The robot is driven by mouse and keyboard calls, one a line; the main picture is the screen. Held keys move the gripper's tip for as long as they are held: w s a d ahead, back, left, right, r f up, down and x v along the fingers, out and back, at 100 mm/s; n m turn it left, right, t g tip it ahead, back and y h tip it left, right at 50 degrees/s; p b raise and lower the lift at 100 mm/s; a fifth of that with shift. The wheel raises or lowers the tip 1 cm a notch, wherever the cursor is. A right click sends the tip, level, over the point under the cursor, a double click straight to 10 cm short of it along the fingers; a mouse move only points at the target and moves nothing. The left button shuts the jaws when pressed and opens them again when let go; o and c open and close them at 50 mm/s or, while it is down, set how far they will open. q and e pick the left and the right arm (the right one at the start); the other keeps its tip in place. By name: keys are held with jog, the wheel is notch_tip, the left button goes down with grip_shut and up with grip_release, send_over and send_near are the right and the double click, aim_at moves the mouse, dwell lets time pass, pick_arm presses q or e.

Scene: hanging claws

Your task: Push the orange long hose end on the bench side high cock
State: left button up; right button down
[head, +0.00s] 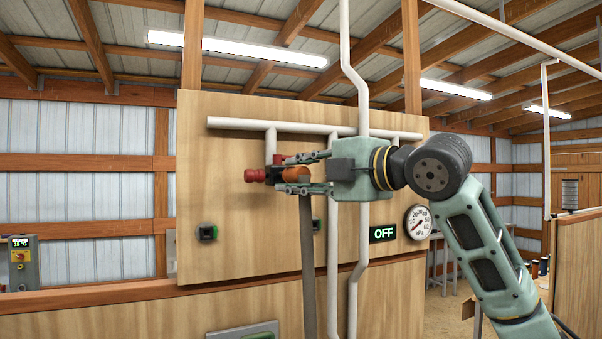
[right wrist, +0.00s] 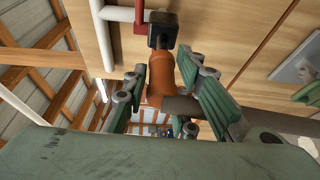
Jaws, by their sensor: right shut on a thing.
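My right gripper (head: 288,174) is shut on the orange hose end (head: 297,173), with one finger above it and one below. The orange end also shows between the fingers in the right wrist view (right wrist: 160,85). A grey hose (head: 307,250) hangs down from it. A cock with red and dark parts (head: 258,175) sits under a short white pipe drop on the board. In the right wrist view the orange end meets the cock's dark block (right wrist: 162,30); I cannot tell how far it is pushed on. My left gripper is not in view.
A wooden board (head: 235,255) stands behind, with white pipes (head: 300,127) across its top. A lit OFF sign (head: 383,233) and a round kPa gauge (head: 418,222) are at right.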

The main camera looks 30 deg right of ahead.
dwell(0.8)
jog(key=shift+w+p, duration=0.35)
jog(key=shift+p, duration=0.15)
jog(key=shift+w+d+p, duration=0.15)
jog(key=shift+w+p, duration=0.9)
jog(key=shift+w, duration=0.45)
jog(key=c, duration=1.4)
grip_release()
jog(key=shift+o, duration=0.2)
jog(key=v, duration=1.2)
